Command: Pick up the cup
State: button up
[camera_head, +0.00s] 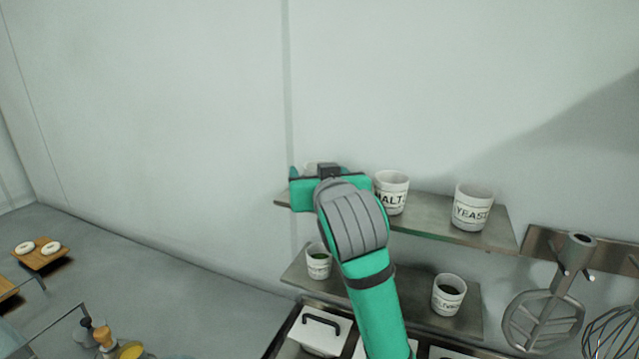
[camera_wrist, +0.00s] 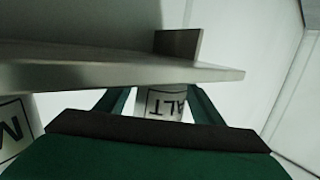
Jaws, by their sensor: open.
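Several white cups stand on two metal shelves. On the upper shelf (camera_head: 440,225) are a cup marked MALT (camera_head: 391,192) and a cup marked YEAST (camera_head: 473,208). A third cup (camera_head: 309,169) is mostly hidden behind my gripper (camera_head: 319,171) at the left end. In the wrist view, a white cup with partly readable letters (camera_wrist: 166,103) shows between my two open fingers. I cannot tell whether they touch it. Part of another cup, with a letter M (camera_wrist: 12,128), is at the left edge of that view.
A wall rack with a mixer paddle (camera_head: 543,318) and a whisk (camera_head: 615,330) is at right. In the wrist view, the shelf (camera_wrist: 120,75) crosses close to my fingers.

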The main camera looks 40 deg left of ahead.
jog(key=shift+c, duration=0.5)
jog(key=c, duration=1)
jog(key=shift+r, duration=0.15)
jog(key=shift+a+r, duration=0.1)
jog(key=shift+r, duration=0.45)
jog(key=s+d+r, duration=0.3)
jog(key=r, duration=0.1)
jog(key=s+d+r, duration=0.3)
jog(key=s, duration=0.1)
jog(key=s+d+r, duration=0.2)
jog(key=s+r, duration=0.2)
jog(key=shift+d+r, duration=0.3)
jog(key=shift+d, duration=0.1)
